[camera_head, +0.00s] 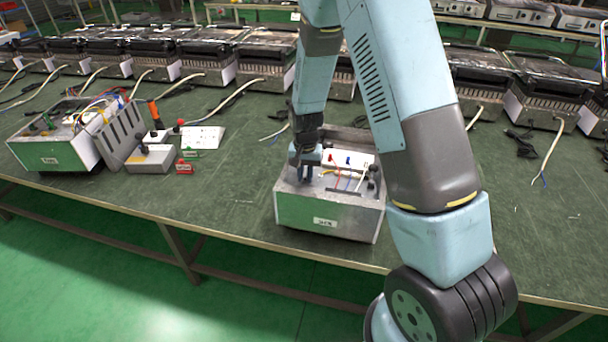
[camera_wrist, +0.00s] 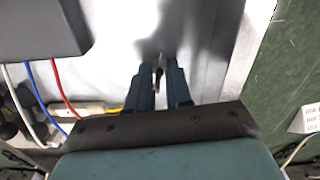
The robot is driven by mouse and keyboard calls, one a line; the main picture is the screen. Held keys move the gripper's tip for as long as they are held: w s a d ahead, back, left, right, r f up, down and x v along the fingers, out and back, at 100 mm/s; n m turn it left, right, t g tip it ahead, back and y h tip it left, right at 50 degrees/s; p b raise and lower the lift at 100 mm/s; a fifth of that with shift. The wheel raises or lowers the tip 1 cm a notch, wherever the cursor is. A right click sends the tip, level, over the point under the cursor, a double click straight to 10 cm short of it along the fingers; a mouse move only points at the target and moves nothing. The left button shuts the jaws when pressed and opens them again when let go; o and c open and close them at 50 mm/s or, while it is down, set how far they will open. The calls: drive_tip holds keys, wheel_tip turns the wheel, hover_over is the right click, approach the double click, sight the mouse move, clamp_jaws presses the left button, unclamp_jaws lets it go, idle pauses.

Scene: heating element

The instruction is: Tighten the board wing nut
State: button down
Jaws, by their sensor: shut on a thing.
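A metal box (camera_head: 330,213) with a green front and a small white label stands open on the bench in front of me. My gripper (camera_head: 306,176) reaches down into its left part from above. In the wrist view the two fingers of my gripper (camera_wrist: 162,82) are close together on a small dark upright piece, the wing nut (camera_wrist: 158,77), over a shiny metal surface. The fingers hide most of the nut and its stud. Whether the nut sits flush cannot be seen.
Red, blue and white wires run beside a white board (camera_head: 347,159) in the box, right of my gripper. A dark block (camera_wrist: 40,28) is close at upper left in the wrist view. Covered units line the bench's back.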

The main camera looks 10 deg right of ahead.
sight(305, 179)
drive_tip(key=shift+w, duration=0.15)
drive_tip(key=c, duration=1)
unclamp_jaws()
drive_tip(key=shift+c, duration=0.2)
drive_tip(key=shift+r, duration=0.1)
wheel_tip(305, 179, up, 14)
drive_tip(key=shift+f, duration=0.25)
